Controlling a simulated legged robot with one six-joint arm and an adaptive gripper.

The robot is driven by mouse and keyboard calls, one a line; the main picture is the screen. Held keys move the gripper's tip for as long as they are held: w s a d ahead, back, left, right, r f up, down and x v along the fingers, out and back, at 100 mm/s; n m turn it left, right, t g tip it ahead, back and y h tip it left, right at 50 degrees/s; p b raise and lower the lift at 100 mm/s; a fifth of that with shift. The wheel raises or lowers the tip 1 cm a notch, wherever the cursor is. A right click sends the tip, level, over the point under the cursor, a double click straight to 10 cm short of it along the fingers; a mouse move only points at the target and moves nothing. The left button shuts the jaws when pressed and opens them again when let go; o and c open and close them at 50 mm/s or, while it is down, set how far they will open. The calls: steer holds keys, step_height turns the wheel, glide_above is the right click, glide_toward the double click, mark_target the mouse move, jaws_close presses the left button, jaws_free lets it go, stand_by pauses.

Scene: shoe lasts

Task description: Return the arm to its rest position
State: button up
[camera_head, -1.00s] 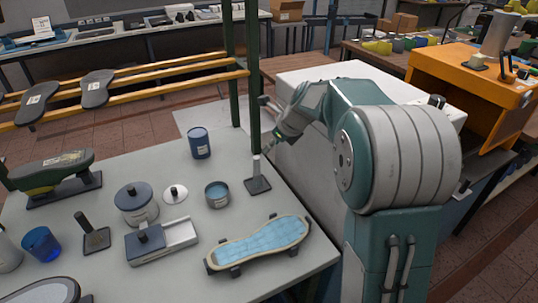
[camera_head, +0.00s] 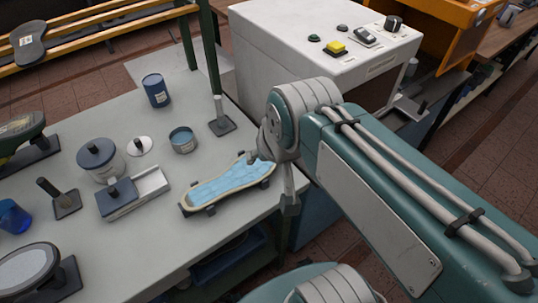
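My arm (camera_head: 370,190) runs from the lower right up to a folded joint near the picture's middle. My gripper (camera_head: 268,180) is beyond that joint, at the right edge of the grey table (camera_head: 130,270). One finger shows over the end of the light-blue shoe-sole piece (camera_head: 232,180) and the other hangs at the table edge. The fingers are spread apart with nothing seen between them. The joint hides part of the gripper. I cannot tell whether the near finger touches the sole piece.
A white machine cabinet (camera_head: 290,55) with a yellow button stands behind my arm. A green post (camera_head: 208,55) rises at the table's back.

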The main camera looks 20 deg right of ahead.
steer(key=shift+s+d+f+n, duration=0.1)
steer(key=shift+s+f+n, duration=0.15)
steer(key=shift+s+n, duration=0.35)
steer(key=shift+s+d+f+n, duration=0.1)
steer(key=shift+s+f+n, duration=0.15)
steer(key=shift+s+n, duration=0.3)
